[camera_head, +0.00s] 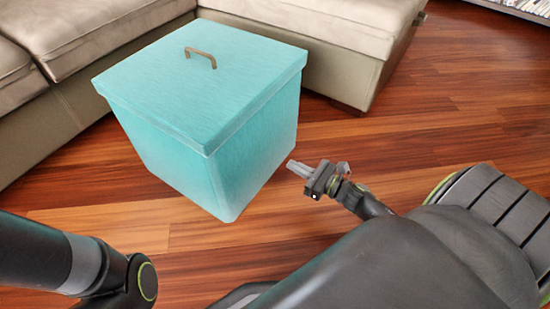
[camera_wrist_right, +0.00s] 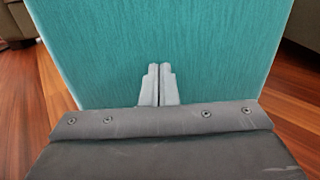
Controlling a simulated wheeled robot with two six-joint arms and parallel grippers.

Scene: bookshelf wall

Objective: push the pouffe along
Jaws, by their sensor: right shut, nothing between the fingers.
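The pouffe (camera_head: 205,90) is a turquoise box with a lid and a small brown handle (camera_head: 201,57) on top. It stands upright on the wooden floor, left of centre in the head view. My right gripper (camera_head: 292,165) is shut and empty, its fingertips pointing at the pouffe's right side face, very close to it. In the right wrist view the shut fingers (camera_wrist_right: 160,72) point at the turquoise face (camera_wrist_right: 160,35), which fills most of the picture. I cannot tell whether they touch it. My left gripper is out of view; only part of my left arm shows.
A beige sofa (camera_head: 310,25) wraps behind and to the left of the pouffe, close to its far corner. Open wooden floor (camera_head: 455,110) lies to the right and in front. A shelf edge (camera_head: 520,8) shows at the top right.

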